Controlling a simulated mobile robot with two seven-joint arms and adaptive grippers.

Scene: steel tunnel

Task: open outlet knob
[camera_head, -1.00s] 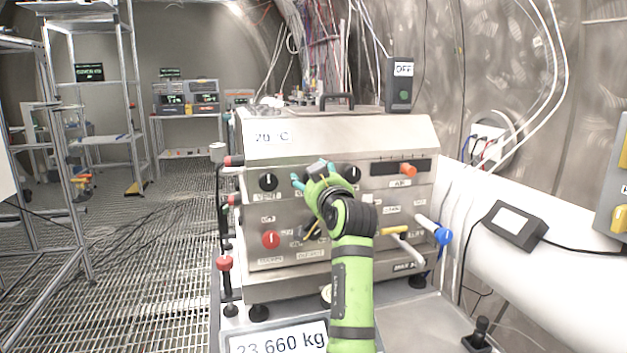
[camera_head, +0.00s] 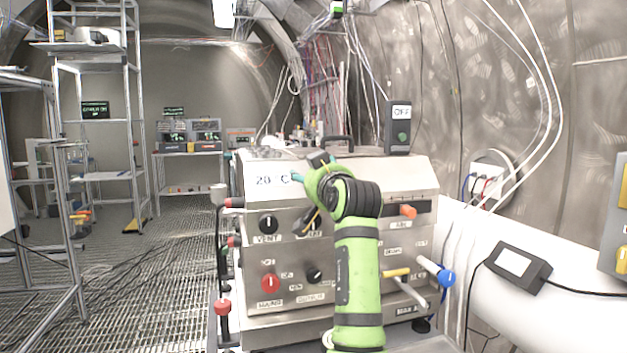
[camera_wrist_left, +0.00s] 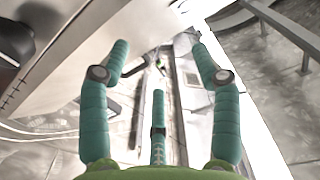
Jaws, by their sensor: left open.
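The steel control box (camera_head: 420,175) stands in front of me with several knobs on its front. A small black knob (camera_head: 314,276) sits low on the front, with a label under it that seems to read OUTLET. My left gripper (camera_head: 313,168) is up by the box's top front, beside the 20 °C display (camera_head: 272,180). It is above the black knob and apart from it. In the left wrist view its teal fingers (camera_wrist_left: 158,66) are spread with nothing between them. My left arm hides the middle of the front. My right gripper is not in view.
A red knob (camera_head: 270,283) is left of the black one, and a black VENT knob (camera_head: 268,223) is above. A yellow handle (camera_head: 397,273) and a blue-ended handle (camera_head: 445,278) stick out at right. A black OFF switch box (camera_head: 398,128) stands behind.

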